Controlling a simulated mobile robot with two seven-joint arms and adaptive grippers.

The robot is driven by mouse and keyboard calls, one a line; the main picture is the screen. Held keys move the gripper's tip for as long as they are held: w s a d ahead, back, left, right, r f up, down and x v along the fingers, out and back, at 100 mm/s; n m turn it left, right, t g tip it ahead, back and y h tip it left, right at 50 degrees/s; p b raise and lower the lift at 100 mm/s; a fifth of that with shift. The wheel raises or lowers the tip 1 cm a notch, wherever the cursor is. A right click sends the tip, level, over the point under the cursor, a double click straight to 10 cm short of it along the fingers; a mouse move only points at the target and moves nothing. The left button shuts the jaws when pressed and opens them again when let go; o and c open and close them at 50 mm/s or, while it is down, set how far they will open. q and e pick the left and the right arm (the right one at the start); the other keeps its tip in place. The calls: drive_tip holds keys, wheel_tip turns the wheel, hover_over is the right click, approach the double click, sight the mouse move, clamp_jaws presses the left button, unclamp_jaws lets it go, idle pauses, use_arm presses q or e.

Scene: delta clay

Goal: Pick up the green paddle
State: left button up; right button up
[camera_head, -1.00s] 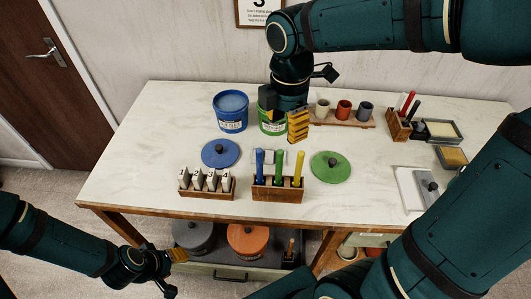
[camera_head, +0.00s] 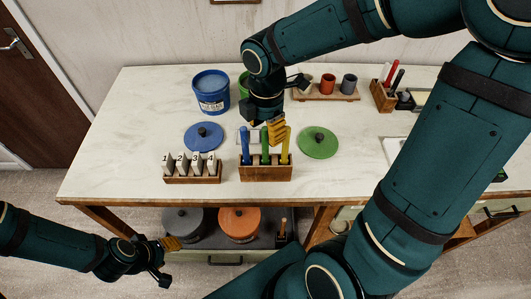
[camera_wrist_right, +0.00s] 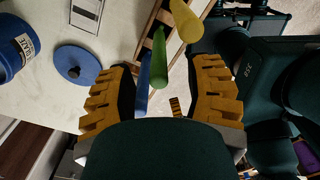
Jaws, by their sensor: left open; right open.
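The green paddle (camera_head: 264,146) stands upright in a wooden holder (camera_head: 266,174), between a blue paddle (camera_head: 245,147) and a yellow paddle (camera_head: 286,146). My right gripper (camera_head: 276,130) is open and empty, just above and behind the paddle handles. In the right wrist view the green paddle (camera_wrist_right: 158,58) lies between the open yellow fingers of my right gripper (camera_wrist_right: 160,100), with the blue paddle (camera_wrist_right: 144,85) and yellow paddle (camera_wrist_right: 186,22) close by. I cannot tell whether the fingers touch any handle. My left gripper (camera_head: 172,243) is open, low in front of the table at the left.
A blue bucket (camera_head: 211,93) and a green bucket (camera_head: 244,86) stand behind. A blue lid (camera_head: 204,136) and a green lid (camera_head: 318,142) flank the holder. A numbered rack (camera_head: 192,170) sits left of it. My right arm covers the table's right side.

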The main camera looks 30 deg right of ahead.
sight(265, 137)
wheel_tip(265, 137, down, 3)
drive_tip(key=shift+f+b, duration=0.2)
drive_tip(key=shift+b, duration=0.15)
clamp_jaws()
